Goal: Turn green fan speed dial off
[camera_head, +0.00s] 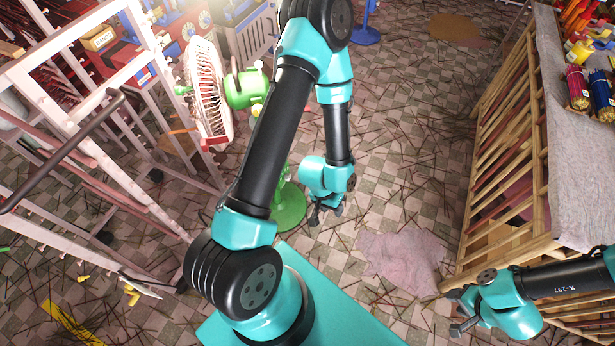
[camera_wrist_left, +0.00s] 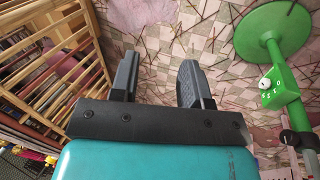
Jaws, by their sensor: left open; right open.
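The green fan (camera_head: 247,88) stands left of centre, its cage facing left. Its round green base (camera_head: 288,210) rests on the floor; my left arm hides much of its pole. In the left wrist view the fan's green control box (camera_wrist_left: 282,92) sits on the pole at the right, with a white dial (camera_wrist_left: 265,83) and white markings too small to read. My left gripper (camera_head: 325,213) is open and empty, pointing down right of the pole; its fingers (camera_wrist_left: 157,80) are apart from the box. My right gripper (camera_head: 460,311) is open and empty at lower right, far from the fan.
White metal racks (camera_head: 130,165) stand at the left. A wooden slatted rack (camera_head: 505,170) with a grey cloth (camera_head: 575,150) and incense bundles stands at the right. A pink cloth (camera_head: 402,262) lies on the stick-strewn floor. Floor between the fan and wooden rack is mostly free.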

